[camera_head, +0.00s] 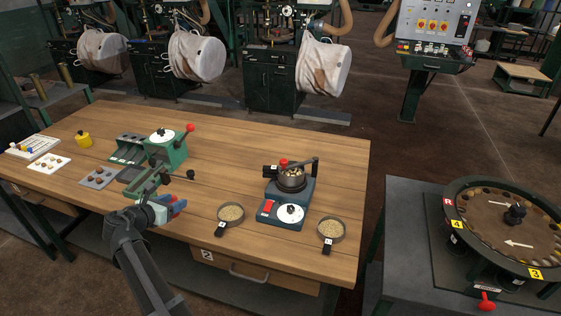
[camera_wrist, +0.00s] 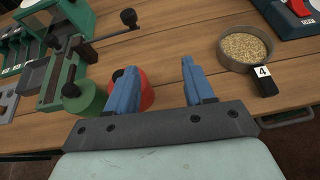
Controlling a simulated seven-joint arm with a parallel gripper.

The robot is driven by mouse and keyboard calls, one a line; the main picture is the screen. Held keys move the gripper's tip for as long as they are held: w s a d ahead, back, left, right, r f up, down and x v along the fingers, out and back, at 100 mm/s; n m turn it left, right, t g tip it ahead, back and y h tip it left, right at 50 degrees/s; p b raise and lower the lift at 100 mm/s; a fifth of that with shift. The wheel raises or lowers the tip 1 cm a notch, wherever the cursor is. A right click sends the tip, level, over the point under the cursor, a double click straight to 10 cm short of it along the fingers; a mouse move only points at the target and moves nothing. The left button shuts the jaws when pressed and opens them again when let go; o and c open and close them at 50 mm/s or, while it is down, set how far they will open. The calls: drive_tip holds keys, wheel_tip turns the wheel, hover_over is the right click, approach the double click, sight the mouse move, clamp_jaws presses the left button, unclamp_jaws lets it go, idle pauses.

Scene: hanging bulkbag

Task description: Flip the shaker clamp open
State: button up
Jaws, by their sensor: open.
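The shaker (camera_head: 289,205) is a dark blue-grey machine with a white dial, right of the table's middle. A round pan of brown pieces (camera_head: 291,176) sits on it. A dark clamp bar (camera_head: 303,163) with a red knob (camera_head: 284,162) runs over the pan's top; I cannot tell whether it touches the rim. My gripper (camera_head: 176,208) is open and empty at the table's front edge, left of the shaker and well apart from it. Its blue fingers show in the wrist view (camera_wrist: 161,90). Only a corner of the shaker (camera_wrist: 290,18) shows there.
Two sieve pans of grain, left (camera_head: 231,213) and right (camera_head: 332,229), flank the shaker's front. A green press (camera_head: 165,150) with a red-knobbed lever stands left, near my gripper. Bare table lies behind the left pan.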

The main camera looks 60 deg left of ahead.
drive_tip(key=w+d+r+m+t+h, duration=0.1)
drive_tip(key=w+d+r+m+t, duration=0.1)
drive_tip(key=w, duration=0.5)
drive_tip(key=w+d+r+m+t+h, duration=0.1)
drive_tip(key=w+d+t, duration=0.15)
drive_tip(key=w, duration=0.45)
drive_tip(key=m+t+h, duration=0.3)
drive_tip(key=t, duration=0.1)
approach(284, 160)
drive_tip(key=shift+g, duration=0.25)
drive_tip(key=x, duration=1)
drive_tip(key=shift+r, duration=0.15)
clamp_jaws()
